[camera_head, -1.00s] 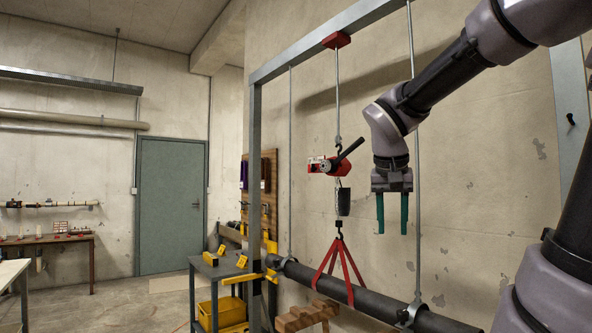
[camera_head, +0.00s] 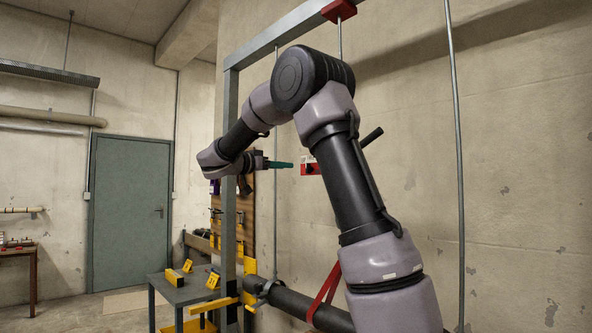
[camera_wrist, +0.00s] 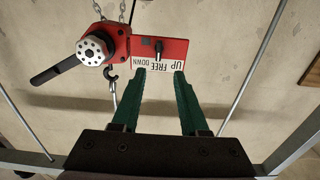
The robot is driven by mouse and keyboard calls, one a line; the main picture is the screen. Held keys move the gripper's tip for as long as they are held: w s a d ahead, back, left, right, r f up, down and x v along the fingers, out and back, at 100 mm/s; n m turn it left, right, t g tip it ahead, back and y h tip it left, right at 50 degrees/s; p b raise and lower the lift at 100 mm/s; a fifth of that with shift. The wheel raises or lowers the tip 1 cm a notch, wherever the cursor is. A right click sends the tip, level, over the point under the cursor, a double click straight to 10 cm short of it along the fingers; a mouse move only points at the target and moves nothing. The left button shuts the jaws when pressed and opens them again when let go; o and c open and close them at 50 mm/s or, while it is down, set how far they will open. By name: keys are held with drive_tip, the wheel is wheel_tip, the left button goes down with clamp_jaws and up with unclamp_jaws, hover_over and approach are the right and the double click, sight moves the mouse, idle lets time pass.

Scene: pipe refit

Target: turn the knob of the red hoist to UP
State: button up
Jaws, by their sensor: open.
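The red hoist (camera_wrist: 120,45) hangs on its chain in the upper part of the wrist view. Its small black knob (camera_wrist: 159,46) stands on the red plate above a white label reading UP, FREE, DOWN (camera_wrist: 158,64). A black lever extends from its round grey hub. In the head view the hoist (camera_head: 310,169) is partly hidden behind my arm. My gripper (camera_wrist: 163,72) is open and empty, its two green fingers pointing at the label, with the knob just beyond and between the tips. In the head view my gripper (camera_head: 291,165) points right toward the hoist's red body.
A grey frame post (camera_head: 228,180) stands beside my forearm. A dark pipe (camera_head: 300,305) hangs below in red straps (camera_head: 325,295). A grey cart (camera_head: 185,291) with yellow items stands at lower left. A bare wall lies behind the hoist.

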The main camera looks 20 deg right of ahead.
drive_tip(key=x, duration=1)
drive_tip(key=shift+d, duration=0.2)
drive_tip(key=shift+c, duration=0.3)
clamp_jaws()
